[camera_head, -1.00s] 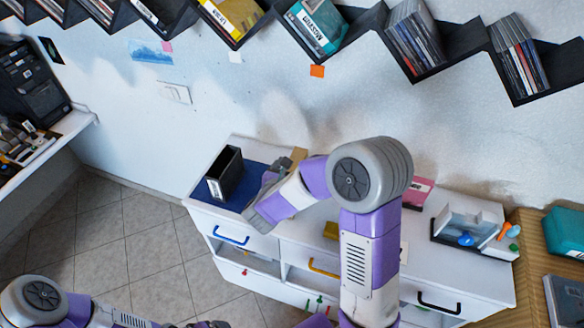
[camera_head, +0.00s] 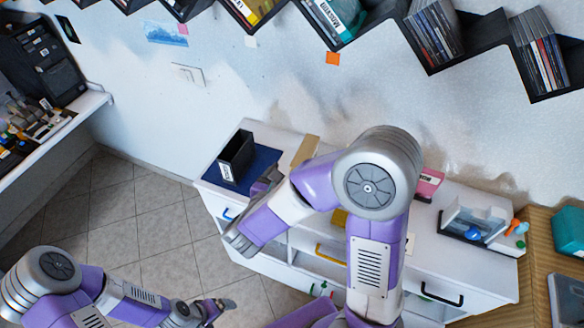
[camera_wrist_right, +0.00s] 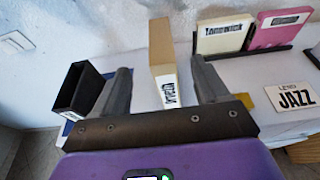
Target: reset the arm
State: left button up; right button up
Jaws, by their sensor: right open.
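My right arm crosses the middle of the head view, bent at its elbow. My right gripper (camera_head: 266,182) is partly hidden behind its wrist, beside the blue mat. In the right wrist view its two fingers (camera_wrist_right: 163,88) are open and empty. A tan case with a white labelled spine (camera_wrist_right: 162,65) shows between them, with gaps on both sides; it also shows in the head view (camera_head: 305,150). My left gripper (camera_head: 212,308) is low at the lower left over the floor, too small to tell its jaws.
A black open box (camera_head: 236,155) stands on the blue mat (camera_head: 262,160) on the white cabinet (camera_head: 440,225). A pink case (camera_head: 429,184) and a clear holder (camera_head: 474,222) are to the right. Zigzag shelves (camera_head: 480,38) hold discs on the wall. Tiled floor (camera_head: 130,215) at left is clear.

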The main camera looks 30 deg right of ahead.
dwell(0.5)
jog(key=s+f+m+g+y, duration=0.2)
jog(key=s+f+g, duration=0.2)
jog(key=f, duration=0.4)
jog(key=s+f+m+g+y, duration=0.2)
jog(key=s+f+g, duration=0.25)
jog(key=f, duration=0.35)
jog(key=s+a+f+m+g+y, duration=0.5)
jog(key=s+a+f+m+y, duration=0.25)
jog(key=s+f, duration=0.2)
jog(key=a+f+m+t+y, duration=0.2)
jog(key=a+f+m+y, duration=0.3)
jog(key=m, duration=0.5)
jog(key=shift+w+d+f+m+t+h, duration=0.2)
jog(key=shift+w+d+f+m+t, duration=0.3)
jog(key=shift+m, duration=0.7)
jog(key=shift+w+d+f+m+t+h, duration=0.15)
jog(key=shift+w+f+m+t, duration=0.2)
jog(key=shift+w+f+m, duration=0.65)
jog(key=shift+w+d+f+m+t+h, duration=0.25)
jog(key=shift+w+m+t, duration=0.15)
jog(key=shift+m, duration=1.05)
